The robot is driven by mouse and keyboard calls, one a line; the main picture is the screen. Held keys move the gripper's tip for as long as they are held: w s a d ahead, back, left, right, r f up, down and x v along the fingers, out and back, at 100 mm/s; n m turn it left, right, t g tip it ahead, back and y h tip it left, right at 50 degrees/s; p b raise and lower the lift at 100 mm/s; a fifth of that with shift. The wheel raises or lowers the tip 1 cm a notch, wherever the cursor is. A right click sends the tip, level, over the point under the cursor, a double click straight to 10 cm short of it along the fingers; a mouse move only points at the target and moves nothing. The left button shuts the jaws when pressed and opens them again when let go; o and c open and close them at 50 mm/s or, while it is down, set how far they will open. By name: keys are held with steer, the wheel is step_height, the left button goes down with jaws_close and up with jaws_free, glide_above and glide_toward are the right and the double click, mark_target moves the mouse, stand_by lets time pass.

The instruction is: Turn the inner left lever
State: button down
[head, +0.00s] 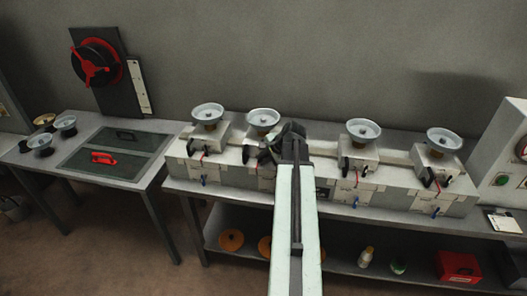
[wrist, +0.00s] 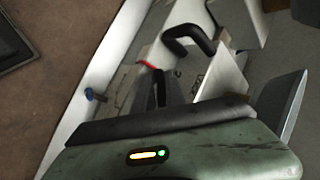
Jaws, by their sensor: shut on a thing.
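Four pale units, each topped by a round grey dish, stand in a row on a long bench. The inner left unit, second from the left, shows its dish (head: 263,120) in the head view; my gripper (head: 268,154) and arm cover much of its front. My gripper is at that unit's front and shut on its black lever. In the wrist view a bent black handle (wrist: 190,40) shows beyond the green gripper body, with a red loop (wrist: 147,65) and a blue knob (wrist: 92,95) nearby. The exact contact between fingers and lever is hidden.
The outer left dish (head: 208,113) and the inner right dish (head: 363,130) flank this unit. A side table (head: 85,186) with a red handle (head: 103,158) stands at left. A red box (head: 458,266) sits on the lower shelf. A pale cabinet (head: 505,150) stands at right.

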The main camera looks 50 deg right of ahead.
steer(key=g+h+p, duration=0.2)
steer(key=g, duration=0.1)
steer(key=shift+w+a+r+n+g, duration=0.1)
steer(key=shift+n+g, duration=0.3)
steer(key=shift+g+h, duration=0.7)
steer(key=shift+g, duration=0.5)
steer(key=shift+n+g+h, duration=0.3)
steer(key=shift+g+h, duration=0.1)
steer(key=shift+g, duration=0.1)
steer(key=c, duration=1.7)
jaws_free()
